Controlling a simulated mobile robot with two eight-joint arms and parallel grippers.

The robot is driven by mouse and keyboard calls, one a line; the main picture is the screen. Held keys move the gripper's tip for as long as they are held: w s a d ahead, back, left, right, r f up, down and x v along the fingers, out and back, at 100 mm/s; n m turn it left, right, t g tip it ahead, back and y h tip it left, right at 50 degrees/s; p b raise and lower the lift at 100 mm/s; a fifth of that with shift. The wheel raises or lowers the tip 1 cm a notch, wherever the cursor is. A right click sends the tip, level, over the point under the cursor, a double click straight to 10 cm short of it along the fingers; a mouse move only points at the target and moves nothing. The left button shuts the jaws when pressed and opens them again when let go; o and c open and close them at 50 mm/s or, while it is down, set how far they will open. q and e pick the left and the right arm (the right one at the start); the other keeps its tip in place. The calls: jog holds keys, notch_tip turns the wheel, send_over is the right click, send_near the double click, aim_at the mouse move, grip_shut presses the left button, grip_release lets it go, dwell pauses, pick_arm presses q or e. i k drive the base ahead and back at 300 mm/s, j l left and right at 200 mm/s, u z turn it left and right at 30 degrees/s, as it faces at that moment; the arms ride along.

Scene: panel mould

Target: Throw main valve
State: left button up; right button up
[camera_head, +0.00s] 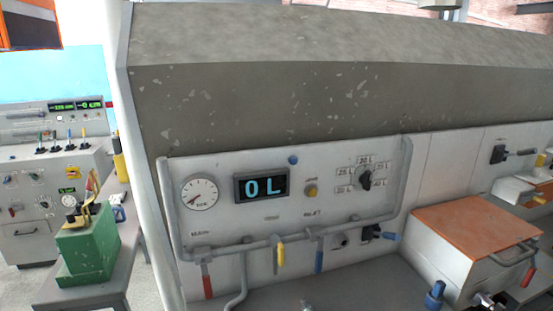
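A grey control panel (237,215) fills the middle, framed by a pipe rail. Several valve levers hang along its lower edge: a red lever (207,286), a yellow lever (280,256) and a blue lever (319,262), all pointing down. A black valve with a blue handle (389,236) sits to their right, its handle pointing right. A round gauge (200,192) and a display reading "0 L" (262,187) are above. Neither gripper is in view.
A white box with an orange top (476,240) stands at right. A green block-shaped machine (87,247) stands on a bench at left. Another console (48,160) is behind it.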

aim_at(206, 281)
jog(key=i+l+u, duration=0.1)
jog(key=l+u, duration=0.55)
jog(key=l, duration=0.2)
